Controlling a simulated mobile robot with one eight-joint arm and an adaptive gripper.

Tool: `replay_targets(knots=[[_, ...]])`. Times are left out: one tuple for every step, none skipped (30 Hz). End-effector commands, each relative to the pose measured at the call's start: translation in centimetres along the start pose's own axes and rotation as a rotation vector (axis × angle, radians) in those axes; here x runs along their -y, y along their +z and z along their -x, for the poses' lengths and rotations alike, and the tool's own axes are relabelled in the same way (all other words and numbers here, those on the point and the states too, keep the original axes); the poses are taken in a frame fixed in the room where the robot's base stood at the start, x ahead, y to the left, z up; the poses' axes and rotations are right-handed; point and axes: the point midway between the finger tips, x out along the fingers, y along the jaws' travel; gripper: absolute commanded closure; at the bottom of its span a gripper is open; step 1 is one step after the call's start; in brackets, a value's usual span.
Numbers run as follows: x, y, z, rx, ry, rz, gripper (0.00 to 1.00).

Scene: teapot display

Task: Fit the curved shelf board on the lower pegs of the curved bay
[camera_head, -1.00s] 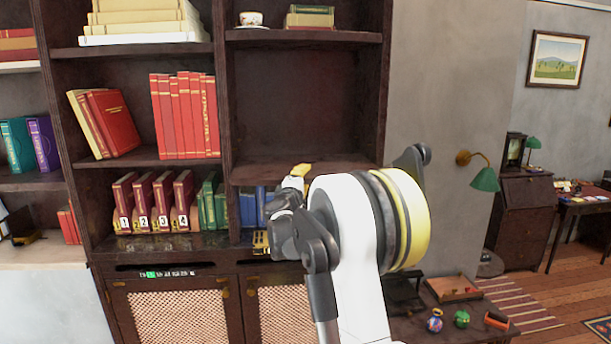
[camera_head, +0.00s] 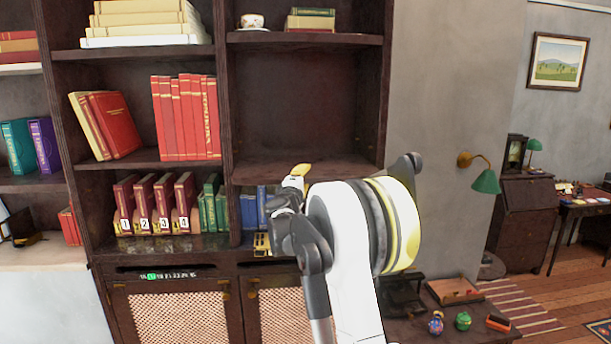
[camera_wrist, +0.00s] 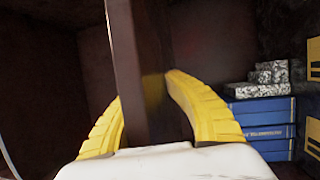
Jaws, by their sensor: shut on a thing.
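The dark brown shelf board (camera_head: 262,172) lies about level across the right-hand bay (camera_head: 300,105) in the head view, above the blue books. My gripper (camera_head: 297,177) is at its front edge, partly hidden by my wrist. In the wrist view the board (camera_wrist: 128,55) runs upright through the picture, with the yellow fingers of my gripper (camera_wrist: 146,98) on both sides of it, shut on it. The lower pegs cannot be made out, and whether the board rests on them cannot be told.
Blue books (camera_head: 255,207) stand below the board; they also show at the right of the wrist view (camera_wrist: 262,118). Red books (camera_head: 185,118) fill the bay to the left. A cup (camera_head: 252,20) stands on the upper shelf. The space above the board is clear.

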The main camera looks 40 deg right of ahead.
Motion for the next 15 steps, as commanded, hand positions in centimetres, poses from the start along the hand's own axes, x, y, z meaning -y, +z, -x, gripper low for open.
replay_targets(knots=[[-0.07,-0.03,-0.13,0.001,0.001,0.001,1.0],[-0.06,-0.05,-0.19,0.001,0.001,0.001,1.0],[-0.05,-0.08,-0.26,0.001,0.001,0.001,1.0],[-0.04,-0.1,-0.32,0.001,0.001,0.001,1.0],[-0.04,-0.12,-0.38,0.001,0.001,0.001,1.0],[-0.02,-0.15,-0.46,0.001,0.001,0.001,1.0],[-0.01,-0.18,-0.52,0.001,0.001,0.001,1.0],[0.0,-0.2,-0.58,0.001,0.001,0.001,1.0],[0.01,-0.23,-0.66,0.001,0.001,0.001,1.0],[0.02,-0.26,-0.72,0.001,0.001,0.001,1.0],[0.03,-0.28,-0.78,0.001,0.001,0.001,1.0],[0.05,-0.31,-0.86,0.001,0.001,0.001,1.0],[0.06,-0.34,-0.92,0.001,0.001,0.001,1.0],[0.07,-0.37,-0.99,0.001,0.001,0.001,1.0],[0.09,-0.4,-1.07,0.001,0.001,0.001,1.0]])
